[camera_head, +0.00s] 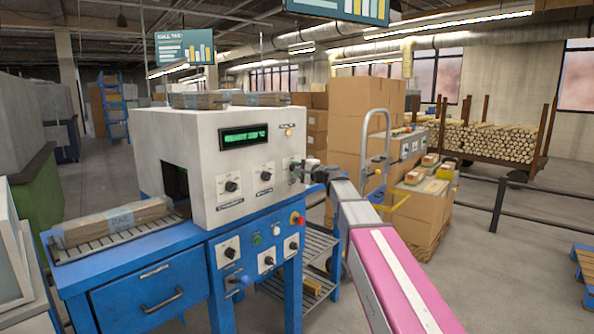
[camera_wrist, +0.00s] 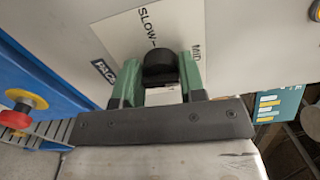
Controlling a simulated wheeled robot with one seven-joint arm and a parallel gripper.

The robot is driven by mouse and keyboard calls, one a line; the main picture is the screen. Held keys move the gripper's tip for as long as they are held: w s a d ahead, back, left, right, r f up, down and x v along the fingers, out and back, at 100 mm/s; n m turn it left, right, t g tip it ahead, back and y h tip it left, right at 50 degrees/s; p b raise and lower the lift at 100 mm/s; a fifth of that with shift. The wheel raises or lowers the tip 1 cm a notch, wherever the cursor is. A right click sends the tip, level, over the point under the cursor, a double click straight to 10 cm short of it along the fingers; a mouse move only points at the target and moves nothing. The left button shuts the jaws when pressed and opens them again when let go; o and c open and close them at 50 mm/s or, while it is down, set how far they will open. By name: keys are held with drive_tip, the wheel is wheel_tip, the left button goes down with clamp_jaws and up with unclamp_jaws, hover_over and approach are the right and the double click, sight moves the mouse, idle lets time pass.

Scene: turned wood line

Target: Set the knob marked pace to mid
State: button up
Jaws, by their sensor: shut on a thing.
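The black pace knob (camera_wrist: 158,66) sits on a white plate (camera_wrist: 128,45) with a blue label that seems to read pace. SLOW and MID are printed around the knob, with MID at the right in the wrist view. My gripper (camera_wrist: 158,78) has its green fingers on either side of the knob, shut on it. In the head view my gripper (camera_head: 308,168) is at the right end of the machine's front. The knob is mostly hidden there, and I cannot tell which mark its pointer faces.
The white machine (camera_head: 210,140) has two other knobs (camera_head: 231,187) (camera_head: 266,177) and a green display (camera_head: 244,136). A red button (camera_head: 297,218) and more knobs are on the blue bench front below. A wood bundle (camera_head: 110,222) lies on the rollers at left.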

drive_tip(key=shift+s+n, duration=0.1)
drive_tip(key=shift+n, duration=0.4)
drive_tip(key=o, duration=0.9)
drive_tip(key=shift+d, duration=0.1)
drive_tip(key=v, duration=1)
drive_tip(key=shift+s+d, duration=0.25)
